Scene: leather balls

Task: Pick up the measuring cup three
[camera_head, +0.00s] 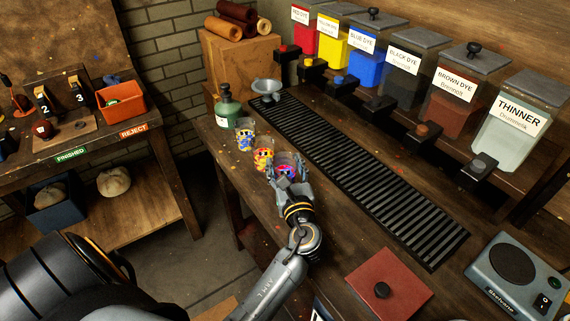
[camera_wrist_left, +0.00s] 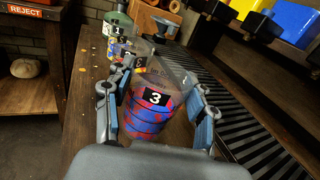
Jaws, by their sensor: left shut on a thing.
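The measuring cup three (camera_head: 287,170) is a clear cup with a red and blue pattern and a black label reading 3. It stands upright at the near end of a row of cups on the wooden bench. In the left wrist view the cup (camera_wrist_left: 152,112) sits between both fingers. My left gripper (camera_head: 284,176) is shut on it, with a blue-padded finger at each side. Its far rim is partly covered by the gripper in the head view. My right gripper is not seen.
Two more patterned cups, an orange one (camera_head: 263,158) and a yellow-blue one (camera_head: 244,136), stand just beyond, with a green bottle (camera_head: 227,107) behind. A black drain grate (camera_head: 350,170) lies to the right, below the dye dispensers (camera_head: 456,92). A red-brown square panel (camera_head: 389,282) lies nearer.

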